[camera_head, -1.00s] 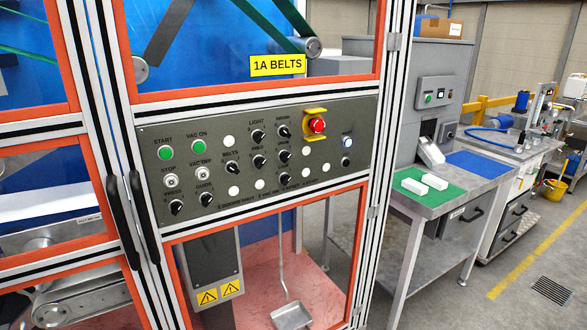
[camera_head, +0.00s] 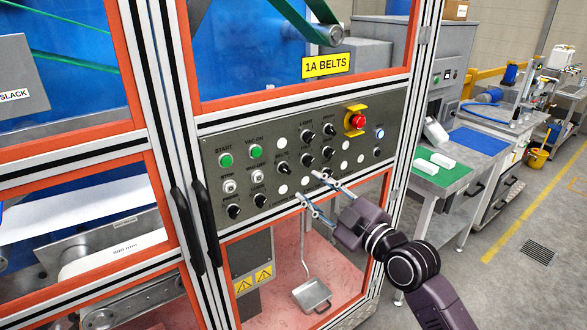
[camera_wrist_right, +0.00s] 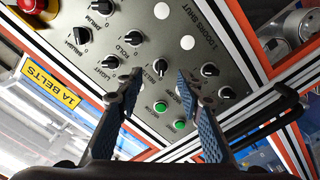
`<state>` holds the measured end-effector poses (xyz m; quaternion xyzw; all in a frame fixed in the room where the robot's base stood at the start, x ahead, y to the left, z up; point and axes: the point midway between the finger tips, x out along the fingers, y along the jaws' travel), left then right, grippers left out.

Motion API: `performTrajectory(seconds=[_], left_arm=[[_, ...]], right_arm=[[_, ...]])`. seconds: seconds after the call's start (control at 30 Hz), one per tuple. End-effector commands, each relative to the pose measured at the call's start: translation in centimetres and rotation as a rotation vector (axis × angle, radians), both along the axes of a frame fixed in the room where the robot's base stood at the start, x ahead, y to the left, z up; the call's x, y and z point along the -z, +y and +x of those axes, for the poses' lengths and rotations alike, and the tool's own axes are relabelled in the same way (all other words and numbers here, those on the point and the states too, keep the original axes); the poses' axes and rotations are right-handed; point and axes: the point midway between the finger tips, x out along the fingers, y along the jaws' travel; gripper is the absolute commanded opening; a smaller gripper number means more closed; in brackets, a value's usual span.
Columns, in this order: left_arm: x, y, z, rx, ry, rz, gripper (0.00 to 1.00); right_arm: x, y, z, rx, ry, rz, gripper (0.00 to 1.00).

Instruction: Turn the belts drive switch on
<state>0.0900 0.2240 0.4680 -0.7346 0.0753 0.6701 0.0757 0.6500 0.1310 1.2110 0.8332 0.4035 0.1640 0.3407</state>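The control panel (camera_head: 300,150) on the cabinet carries the belts drive switch (camera_head: 284,169), a black rotary knob under a small label reading BELTS. My right gripper (camera_head: 307,185) is open in front of the panel, to the lower right of this knob in the head view. In the right wrist view the belts knob (camera_wrist_right: 160,67) shows between the two blue-padded fingers of the open gripper (camera_wrist_right: 155,83), just beyond their tips. The fingers do not appear to touch it. I cannot read its setting clearly. My left gripper is not in view.
Neighbouring knobs and two green buttons (camera_head: 225,160) sit close around it. A red emergency stop (camera_head: 357,120) in a yellow guard is at the upper right. Black door handles (camera_head: 182,225) stand out at the left. A worktable (camera_head: 458,181) stands at right.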

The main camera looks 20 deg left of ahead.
Motion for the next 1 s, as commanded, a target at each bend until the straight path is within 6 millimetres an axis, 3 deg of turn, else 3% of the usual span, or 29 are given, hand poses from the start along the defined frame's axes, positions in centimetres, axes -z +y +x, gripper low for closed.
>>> performTrajectory(seconds=[0.13, 0.4, 0.6, 1.0], left_arm=[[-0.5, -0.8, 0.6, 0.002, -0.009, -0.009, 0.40], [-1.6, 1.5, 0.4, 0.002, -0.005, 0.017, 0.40], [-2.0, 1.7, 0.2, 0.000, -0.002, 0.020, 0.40], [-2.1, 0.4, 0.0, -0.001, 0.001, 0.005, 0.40]], right_arm=[[-0.7, 1.1, 0.2, -0.011, -0.009, 0.000, 0.34], [-0.7, 3.8, 2.5, -0.009, -0.007, 0.001, 0.34], [-0.6, 5.5, 3.8, -0.009, -0.008, 0.000, 0.34], [-0.5, 6.4, 4.5, -0.008, -0.009, 0.000, 0.34]])
